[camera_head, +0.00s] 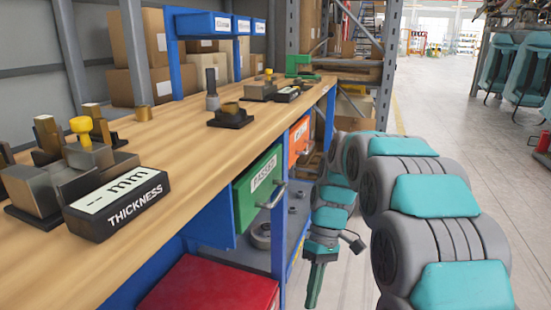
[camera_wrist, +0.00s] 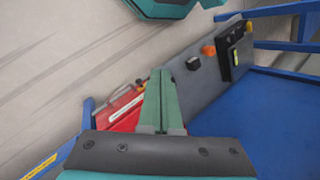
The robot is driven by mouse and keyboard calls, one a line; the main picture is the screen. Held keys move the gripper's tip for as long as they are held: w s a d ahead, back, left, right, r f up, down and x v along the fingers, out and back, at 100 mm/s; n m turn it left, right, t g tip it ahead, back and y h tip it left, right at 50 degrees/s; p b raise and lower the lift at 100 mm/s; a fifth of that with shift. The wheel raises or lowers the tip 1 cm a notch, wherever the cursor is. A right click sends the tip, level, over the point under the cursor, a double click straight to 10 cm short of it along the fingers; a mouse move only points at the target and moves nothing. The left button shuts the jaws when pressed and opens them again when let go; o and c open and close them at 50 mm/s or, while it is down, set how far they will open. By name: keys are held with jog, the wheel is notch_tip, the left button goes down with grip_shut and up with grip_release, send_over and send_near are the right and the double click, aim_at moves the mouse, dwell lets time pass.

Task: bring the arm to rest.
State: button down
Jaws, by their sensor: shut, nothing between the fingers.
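My gripper (camera_head: 312,298) hangs low beside the workbench's right side, in front of the lower shelf, with its green fingers pointing down. In the wrist view the two fingers (camera_wrist: 160,75) lie together with nothing between them. My grey and teal arm arches from the lower right of the head view over to the gripper. The gripper is empty and appears apart from the bench.
The wooden bench top (camera_head: 215,140) holds a thickness gauge (camera_head: 117,203) and several small fixtures. A green PASSED bin (camera_head: 258,187) and an orange bin (camera_head: 299,141) hang under its edge. A red box (camera_head: 213,285) sits below. Open floor (camera_head: 450,130) lies to the right.

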jog(key=s+d+r+m+t, duration=0.1)
jog(key=s+d+m, duration=0.1)
jog(key=s, duration=0.6)
jog(key=s+d+r+m+t+h+p, duration=0.1)
jog(key=s+d+m, duration=0.1)
jog(key=s, duration=0.7)
jog(key=s+d+r+m+t+h+p, duration=0.1)
jog(key=s+d+r+m, duration=0.1)
jog(key=s, duration=0.6)
jog(key=shift+s+d+m+t, duration=0.15)
jog(key=shift+d+m+t, duration=0.3)
jog(key=shift+m, duration=0.55)
